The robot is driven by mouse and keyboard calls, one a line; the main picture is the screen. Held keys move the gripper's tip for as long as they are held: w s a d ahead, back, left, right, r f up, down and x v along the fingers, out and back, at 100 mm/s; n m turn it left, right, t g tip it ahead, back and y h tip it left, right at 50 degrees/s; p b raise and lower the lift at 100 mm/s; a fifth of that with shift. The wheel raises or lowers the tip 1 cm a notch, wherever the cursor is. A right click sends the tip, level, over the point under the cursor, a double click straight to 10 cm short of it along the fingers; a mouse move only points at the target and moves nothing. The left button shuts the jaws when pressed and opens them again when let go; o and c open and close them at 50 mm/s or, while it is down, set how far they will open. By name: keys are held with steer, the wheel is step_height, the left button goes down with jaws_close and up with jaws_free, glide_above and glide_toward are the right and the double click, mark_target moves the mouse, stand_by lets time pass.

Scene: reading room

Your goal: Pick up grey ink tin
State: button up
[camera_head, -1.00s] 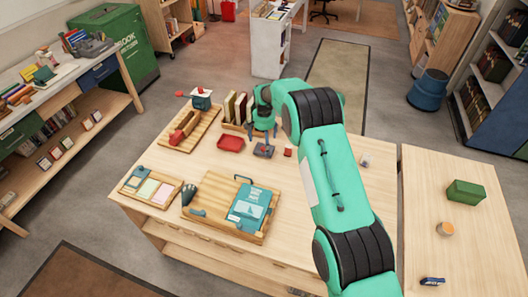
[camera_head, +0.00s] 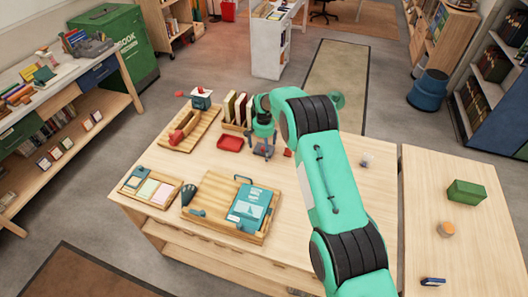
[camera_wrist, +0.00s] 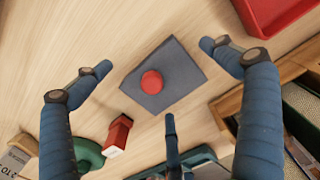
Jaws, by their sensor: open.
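The grey ink tin (camera_wrist: 178,82) appears to be the flat, dark grey square on the wooden table, with a round red knob or disc on top. In the wrist view it lies turned at an angle between my spread blue fingers. My gripper (camera_wrist: 157,62) is open and empty above it, with a finger to its left, one to its upper right and one below; none visibly grips it. In the head view my gripper (camera_head: 264,138) hangs over the tin (camera_head: 263,151), which the fingers partly hide.
A red tray (camera_head: 231,143) and a wooden book rack (camera_head: 233,125) stand close to the left of my gripper. A small red block (camera_wrist: 119,134) and a green ring-shaped thing (camera_wrist: 88,154) lie near the tin. A wooden tray (camera_head: 215,222) holds a teal book nearer the front.

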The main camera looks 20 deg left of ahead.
steer(key=c, duration=1.9)
steer(key=shift+r, duration=0.1)
steer(key=shift+w+r, duration=0.1)
steer(key=shift+r, duration=0.8)
step_height(320, 180, up, 2)
steer(key=s+d, duration=0.2)
steer(key=s, duration=0.2)
steer(key=s+d, duration=0.3)
steer(key=s, duration=0.2)
steer(key=s+d+r+p, duration=0.1)
steer(key=s+d, duration=0.2)
steer(key=s, duration=0.1)
steer(key=shift+s+d, duration=0.1)
steer(key=shift+s, duration=0.25)
